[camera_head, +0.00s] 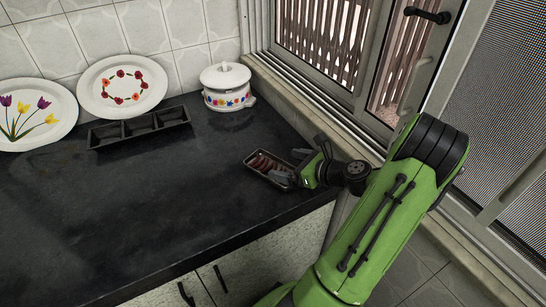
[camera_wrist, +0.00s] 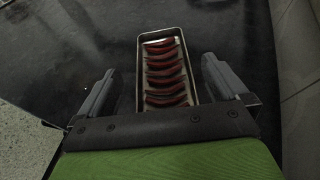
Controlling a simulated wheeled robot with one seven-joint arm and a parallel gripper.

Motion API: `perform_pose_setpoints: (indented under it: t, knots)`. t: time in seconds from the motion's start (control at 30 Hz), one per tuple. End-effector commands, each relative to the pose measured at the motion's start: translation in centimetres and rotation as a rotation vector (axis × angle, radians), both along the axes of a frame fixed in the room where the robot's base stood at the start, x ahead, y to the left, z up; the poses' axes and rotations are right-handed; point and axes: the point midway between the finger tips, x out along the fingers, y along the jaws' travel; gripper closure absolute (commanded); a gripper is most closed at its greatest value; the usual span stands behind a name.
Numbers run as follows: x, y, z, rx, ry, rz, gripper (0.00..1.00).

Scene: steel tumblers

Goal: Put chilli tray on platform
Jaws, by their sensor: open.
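The chilli tray (camera_head: 256,173) is a small, narrow metal tray on the dark counter near its right edge. It holds several red chillies (camera_wrist: 163,73) lying crosswise in a row. My gripper (camera_head: 290,174) is low at the right end of the tray, with its fingers apart. In the wrist view the tray's rim (camera_wrist: 189,72) shows between the two open fingers, with a gap on each side, and its near end is hidden behind the gripper body. A black three-section holder (camera_head: 140,126) stands at the back left; I cannot tell whether it is the platform.
A white lidded pot (camera_head: 227,87) stands in the back corner. Two flowered plates (camera_head: 122,85) lean against the tiled wall. The window frame and sill (camera_head: 285,100) border the counter on the right. The counter's middle (camera_head: 150,200) is clear.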

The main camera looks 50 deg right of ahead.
Motion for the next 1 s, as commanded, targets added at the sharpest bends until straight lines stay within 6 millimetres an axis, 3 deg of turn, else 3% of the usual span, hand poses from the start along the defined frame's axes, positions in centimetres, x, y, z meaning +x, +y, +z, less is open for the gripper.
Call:
perform_pose_setpoints:
  t: [0.17, 0.27, 0.33, 0.43, 0.5, 0.67, 0.8, 0.9, 1.0]
  knots:
    - [-1.7, -0.1, 0.8, 0.000, 0.000, 0.000, 0.00]
    - [-1.6, 0.1, 0.8, -0.008, 0.003, 0.010, 0.00]
    - [-0.8, 1.3, 0.9, -0.065, 0.032, 0.073, 0.00]
    - [1.3, 5.6, 1.7, -0.278, 0.119, 0.303, 0.00]
    - [2.3, 9.6, 2.5, -0.492, 0.187, 0.530, 0.00]
    - [1.9, 18.3, 5.0, -1.014, 0.266, 1.063, 0.00]
    - [-1.2, 24.4, 8.3, -1.479, 0.237, 1.490, 0.00]
    - [-4.6, 27.5, 10.7, -1.792, 0.161, 1.738, 0.00]
    - [-8.1, 29.3, 12.4, -2.048, 0.054, 1.917, 0.00]
